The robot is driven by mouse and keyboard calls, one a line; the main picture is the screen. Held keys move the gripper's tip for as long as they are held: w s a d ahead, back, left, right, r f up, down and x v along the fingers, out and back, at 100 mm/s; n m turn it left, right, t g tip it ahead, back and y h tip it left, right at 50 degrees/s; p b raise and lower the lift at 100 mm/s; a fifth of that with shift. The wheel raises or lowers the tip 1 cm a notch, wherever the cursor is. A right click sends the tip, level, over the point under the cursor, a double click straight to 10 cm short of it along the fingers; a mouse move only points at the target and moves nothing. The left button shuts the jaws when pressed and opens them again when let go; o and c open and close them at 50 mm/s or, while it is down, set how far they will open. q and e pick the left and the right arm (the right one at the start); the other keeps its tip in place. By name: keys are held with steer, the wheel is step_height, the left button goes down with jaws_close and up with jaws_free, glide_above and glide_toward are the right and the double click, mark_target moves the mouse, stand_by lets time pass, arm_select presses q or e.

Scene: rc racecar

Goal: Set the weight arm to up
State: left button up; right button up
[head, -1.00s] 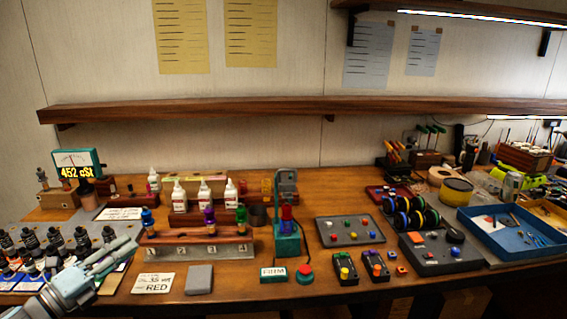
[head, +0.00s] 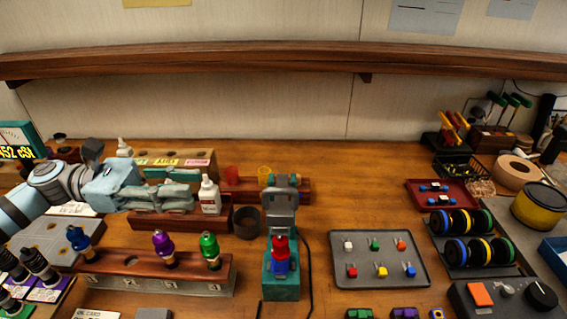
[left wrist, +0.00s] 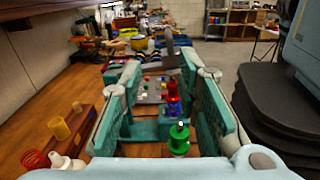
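A teal test stand (head: 281,288) stands at the middle of the bench, with a grey upright part (head: 280,208) at its back. I cannot tell clearly which piece of it is the weight arm. A red-and-blue shock (head: 280,262) stands upright in the stand. My left gripper (head: 186,188) points right, left of the stand and apart from it, over the bottle rack. In the left wrist view its fingers (left wrist: 162,78) are spread and empty, with the teal stand (left wrist: 147,132) and red shock ahead between them. My right gripper is not in view.
A wooden rack (head: 150,275) with purple, green and blue shocks is in front of my left gripper. A white bottle (head: 209,195) and dark cup (head: 246,222) stand between gripper and stand. A grey tray (head: 378,270) of small colored parts lies right of the stand.

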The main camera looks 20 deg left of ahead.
arm_select(q)
steer(key=p, duration=0.2)
glide_toward(270, 188)
steer(key=x, duration=0.3)
steer(key=p+x, duration=0.1)
steer(key=x, duration=0.2)
steer(key=p+x, duration=0.1)
steer(key=x, duration=0.2)
steer(key=shift+w+d+f, duration=0.15)
steer(key=shift+d+f, duration=0.1)
steer(key=shift+d, duration=0.2)
steer(key=shift+f, duration=0.1)
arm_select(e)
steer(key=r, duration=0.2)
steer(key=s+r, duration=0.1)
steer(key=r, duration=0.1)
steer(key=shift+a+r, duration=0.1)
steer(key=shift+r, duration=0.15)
arm_select(q)
steer(key=c, duration=0.6)
steer(key=shift+d, duration=0.1)
jaws_close()
